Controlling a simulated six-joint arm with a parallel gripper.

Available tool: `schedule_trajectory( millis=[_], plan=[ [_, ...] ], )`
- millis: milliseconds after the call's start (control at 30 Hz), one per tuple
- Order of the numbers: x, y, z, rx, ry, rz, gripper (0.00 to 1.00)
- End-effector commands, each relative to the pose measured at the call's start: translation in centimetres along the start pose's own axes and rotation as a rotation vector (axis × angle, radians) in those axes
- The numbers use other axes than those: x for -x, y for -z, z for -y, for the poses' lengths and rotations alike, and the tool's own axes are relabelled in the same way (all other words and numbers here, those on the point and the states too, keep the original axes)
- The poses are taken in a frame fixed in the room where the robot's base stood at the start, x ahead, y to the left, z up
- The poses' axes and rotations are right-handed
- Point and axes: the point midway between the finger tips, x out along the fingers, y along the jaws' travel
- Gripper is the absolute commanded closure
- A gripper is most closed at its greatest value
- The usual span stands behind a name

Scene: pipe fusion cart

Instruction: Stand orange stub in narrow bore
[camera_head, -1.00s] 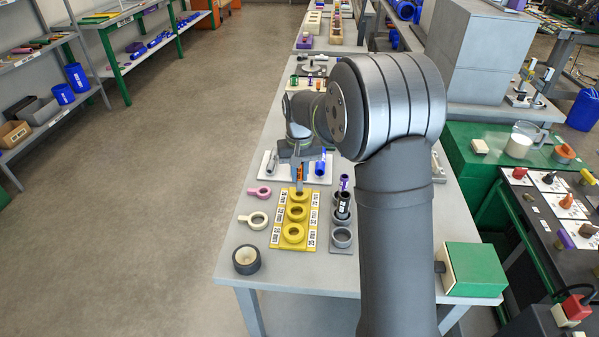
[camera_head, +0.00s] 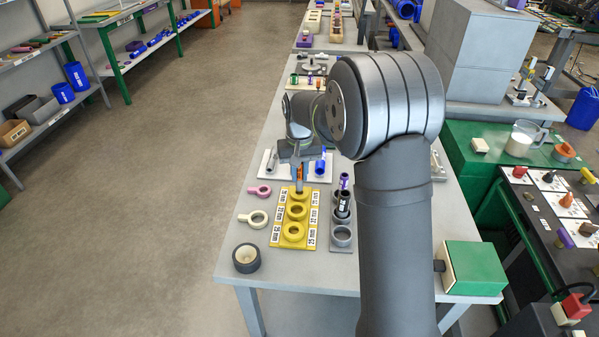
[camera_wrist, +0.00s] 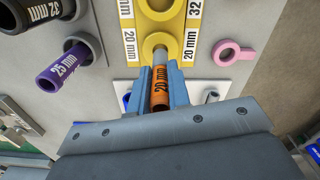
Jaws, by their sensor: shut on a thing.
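The orange stub (camera_wrist: 160,88), marked 20 mm and with a grey lower end, is gripped between the two blue-grey fingers of my gripper (camera_wrist: 160,82). The stub also shows in the head view (camera_head: 299,174), about upright below my gripper (camera_head: 299,162). The yellow plate (camera_head: 281,225) carries three rings in a row. The narrow ring (camera_wrist: 148,46), beside the 20 mm labels, is at its far end. The stub's grey end meets this ring's opening. I cannot tell how far it is inside, and the stub hides part of the bore.
A grey holder (camera_head: 341,246) with purple and black pipes stands right of the plate. A pink ring (camera_head: 264,191), a cream ring (camera_head: 258,219) and a black tape roll (camera_head: 246,259) lie left. A white base with a blue pipe (camera_head: 320,168) is just behind.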

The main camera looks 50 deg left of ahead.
Motion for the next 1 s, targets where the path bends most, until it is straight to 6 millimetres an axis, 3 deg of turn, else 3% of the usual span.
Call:
schedule_trajectory(
  millis=[1000],
  plan=[
    [-2.0, 0.0, 0.0, 0.000, 0.000, 0.000, 1.00]
  ],
)
